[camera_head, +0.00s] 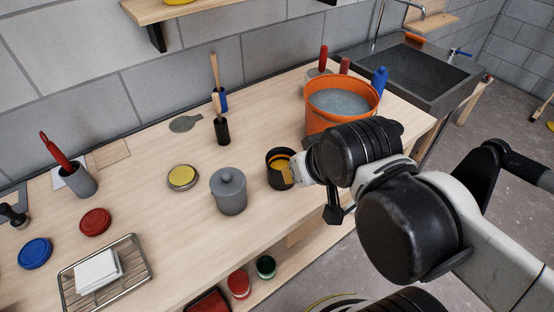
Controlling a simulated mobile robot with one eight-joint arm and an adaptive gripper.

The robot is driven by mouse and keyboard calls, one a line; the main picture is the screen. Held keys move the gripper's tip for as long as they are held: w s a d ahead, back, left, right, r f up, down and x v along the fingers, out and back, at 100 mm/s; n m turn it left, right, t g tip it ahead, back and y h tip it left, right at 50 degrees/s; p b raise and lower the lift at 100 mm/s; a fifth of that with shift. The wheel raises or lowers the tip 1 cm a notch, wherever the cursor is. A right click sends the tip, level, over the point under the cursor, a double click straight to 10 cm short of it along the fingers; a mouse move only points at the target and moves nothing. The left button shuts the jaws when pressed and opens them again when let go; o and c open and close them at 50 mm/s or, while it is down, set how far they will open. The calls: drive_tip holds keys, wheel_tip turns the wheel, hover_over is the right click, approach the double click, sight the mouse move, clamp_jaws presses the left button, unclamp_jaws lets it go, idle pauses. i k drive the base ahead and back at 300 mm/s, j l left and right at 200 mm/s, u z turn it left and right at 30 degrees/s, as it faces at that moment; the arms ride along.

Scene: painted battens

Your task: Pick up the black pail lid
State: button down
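A black pail (274,171) stands on the bench, right of a grey lidded pot (228,194). Something yellow shows at its mouth; I cannot tell whether that is its contents or part of my gripper. My gripper (290,173) is at the pail's right rim, partly hidden by my arm, and its fingers are too small to read. I cannot make out a separate black lid. A round piece with a yellow face and darker rim (182,178) lies flat to the left of the grey pot; I cannot tell if it is a lid.
An orange bucket (315,120) of greyish liquid stands behind my arm, near the sink (430,72). Brushes stand in a black holder (221,132) and a blue one behind. Red (95,221) and blue (35,253) discs and a wire rack (135,275) lie left. Bench front centre is clear.

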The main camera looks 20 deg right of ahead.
sight(400, 127)
drive_tip(key=z, duration=1.35)
drive_tip(key=u, duration=1.25)
drive_tip(key=i+l+z, duration=0.15)
drive_tip(key=l, duration=0.2)
drive_tip(key=i+l+z, duration=0.15)
drive_tip(key=l, duration=0.25)
drive_tip(key=i+l+z, duration=0.1)
drive_tip(key=l, duration=0.25)
drive_tip(key=i+l+z, duration=0.15)
drive_tip(key=i+l, duration=0.05)
drive_tip(key=l, duration=0.1)
